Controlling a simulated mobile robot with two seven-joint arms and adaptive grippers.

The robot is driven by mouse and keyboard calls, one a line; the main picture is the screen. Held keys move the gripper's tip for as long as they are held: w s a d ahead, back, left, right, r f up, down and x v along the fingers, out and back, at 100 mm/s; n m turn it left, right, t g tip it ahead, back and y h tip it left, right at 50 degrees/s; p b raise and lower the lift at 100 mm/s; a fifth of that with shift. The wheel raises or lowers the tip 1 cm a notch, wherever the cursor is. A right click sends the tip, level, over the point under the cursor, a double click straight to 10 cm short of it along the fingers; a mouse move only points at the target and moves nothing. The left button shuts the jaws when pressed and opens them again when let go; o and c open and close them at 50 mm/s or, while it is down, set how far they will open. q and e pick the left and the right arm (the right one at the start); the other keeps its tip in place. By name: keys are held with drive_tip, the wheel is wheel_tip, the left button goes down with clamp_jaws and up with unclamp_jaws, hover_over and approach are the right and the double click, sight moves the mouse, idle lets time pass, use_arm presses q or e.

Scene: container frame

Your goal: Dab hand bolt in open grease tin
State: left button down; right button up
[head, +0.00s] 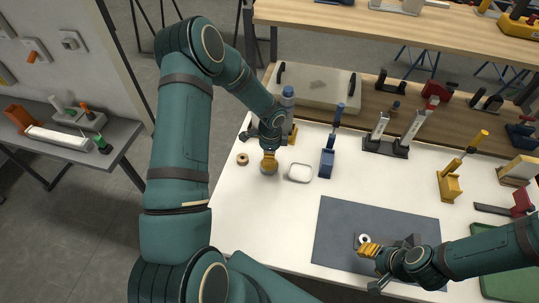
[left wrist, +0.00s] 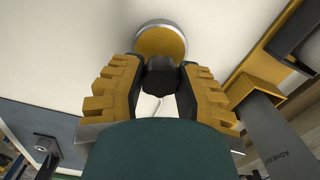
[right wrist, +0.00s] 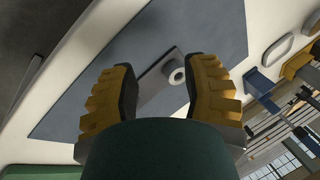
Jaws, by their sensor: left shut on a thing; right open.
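My left gripper (head: 269,157) is shut on a dark bolt (left wrist: 160,78), seen best in the left wrist view. The bolt shows between the two yellow fingers, its lower part largely hidden. The open grease tin (head: 268,171), round with a metal rim and amber grease, lies just beyond the fingertips; it also shows in the left wrist view (left wrist: 162,38). I cannot tell whether the bolt touches the grease.
The dark mat (head: 335,225) covers the front. Tools and stands line the right and back.

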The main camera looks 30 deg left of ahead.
use_arm(q)
drive_tip(key=shift+r+p, duration=1.55)
drive_tip(key=shift+r, duration=1.25)
